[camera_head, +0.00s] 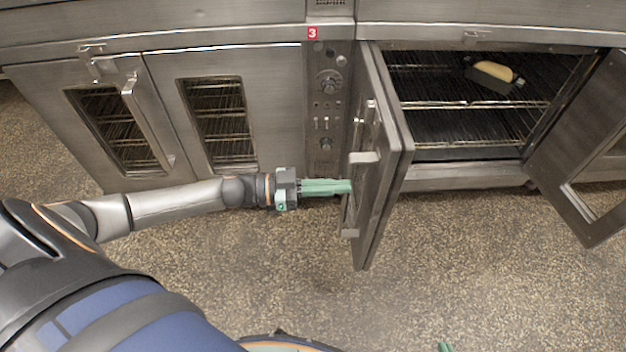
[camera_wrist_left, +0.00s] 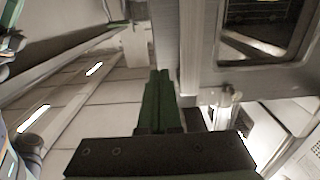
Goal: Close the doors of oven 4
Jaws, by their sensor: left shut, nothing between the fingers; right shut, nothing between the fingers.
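The oven on the right (camera_head: 450,120) stands open, and no number is readable on it. Its left door (camera_head: 392,150) is swung far out toward me, and its right door (camera_head: 590,150) is swung out to the right. My left gripper (camera_head: 350,186) is shut and empty, its green fingertips at the outer, handle side of the left door. In the left wrist view, the shut fingers (camera_wrist_left: 160,90) are close beside the metal of that door (camera_wrist_left: 200,45); contact cannot be told. Only a green tip of my right gripper (camera_head: 445,347) shows at the bottom edge.
The oven on the left has both doors (camera_head: 150,115) closed. A control panel (camera_head: 325,110) with a red label "3" (camera_head: 312,32) stands between the ovens. A loaf in a dark pan (camera_head: 492,74) sits on a rack inside the open oven. The speckled floor (camera_head: 480,260) in front is clear.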

